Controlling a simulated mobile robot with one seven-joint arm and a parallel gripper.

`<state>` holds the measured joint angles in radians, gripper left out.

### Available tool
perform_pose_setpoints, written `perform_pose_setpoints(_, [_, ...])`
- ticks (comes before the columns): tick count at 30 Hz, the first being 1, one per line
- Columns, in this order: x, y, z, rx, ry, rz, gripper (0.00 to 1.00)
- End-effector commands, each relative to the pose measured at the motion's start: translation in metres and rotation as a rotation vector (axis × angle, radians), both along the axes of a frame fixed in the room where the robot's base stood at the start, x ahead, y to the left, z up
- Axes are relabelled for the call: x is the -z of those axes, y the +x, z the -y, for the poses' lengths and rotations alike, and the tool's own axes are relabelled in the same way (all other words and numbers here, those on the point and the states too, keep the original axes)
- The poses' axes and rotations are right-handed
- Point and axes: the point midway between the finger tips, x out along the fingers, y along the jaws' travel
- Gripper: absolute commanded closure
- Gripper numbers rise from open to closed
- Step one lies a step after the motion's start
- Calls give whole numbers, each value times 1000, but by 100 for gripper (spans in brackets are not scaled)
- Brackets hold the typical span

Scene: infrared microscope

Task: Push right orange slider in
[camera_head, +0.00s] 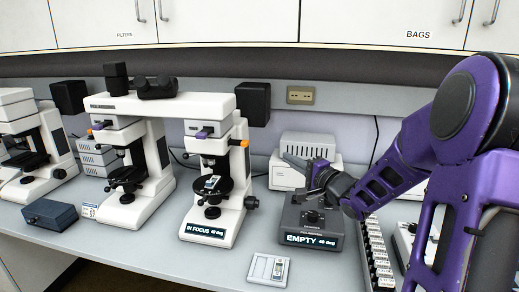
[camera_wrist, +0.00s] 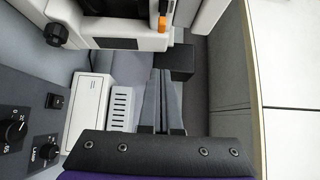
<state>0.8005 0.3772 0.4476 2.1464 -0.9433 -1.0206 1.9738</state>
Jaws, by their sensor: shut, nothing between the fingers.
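The right orange slider (camera_head: 244,143) sticks out of the right side of the white microscope (camera_head: 212,105) labelled "IN FOCUS". It also shows in the wrist view (camera_wrist: 162,23) at the top centre, beyond my fingertips. My gripper (camera_head: 285,158) is to the right of the slider, apart from it, above the bench. In the wrist view my gripper (camera_wrist: 160,74) points toward the microscope with its fingers together and nothing between them. Another orange slider (camera_head: 90,132) shows on the left side of the same microscope.
A black box (camera_head: 253,103) hangs at the microscope's upper right; it also shows close to my fingertips in the wrist view (camera_wrist: 178,60). A grey control unit (camera_head: 310,222) labelled "EMPTY" and a white box (camera_head: 283,176) stand below my gripper. A slide tray (camera_head: 268,268) lies at the front.

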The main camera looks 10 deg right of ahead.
Motion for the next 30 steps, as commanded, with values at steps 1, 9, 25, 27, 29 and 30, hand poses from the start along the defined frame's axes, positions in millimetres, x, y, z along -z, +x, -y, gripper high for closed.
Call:
perform_pose_setpoints(1, [0, 3, -1, -2, 3, 2, 100])
perform_pose_setpoints(9, [2, 44, -20, -4, 2, 2, 100])
perform_pose_setpoints(25, [1, 105, -71, -1, -1, 0, 100])
perform_pose_setpoints(27, [0, 106, -74, 0, 0, 0, 100])
perform_pose_setpoints(29, [0, 106, -75, 0, 0, 0, 100])
perform_pose_setpoints(30, [0, 107, -75, 1, 0, 0, 100])
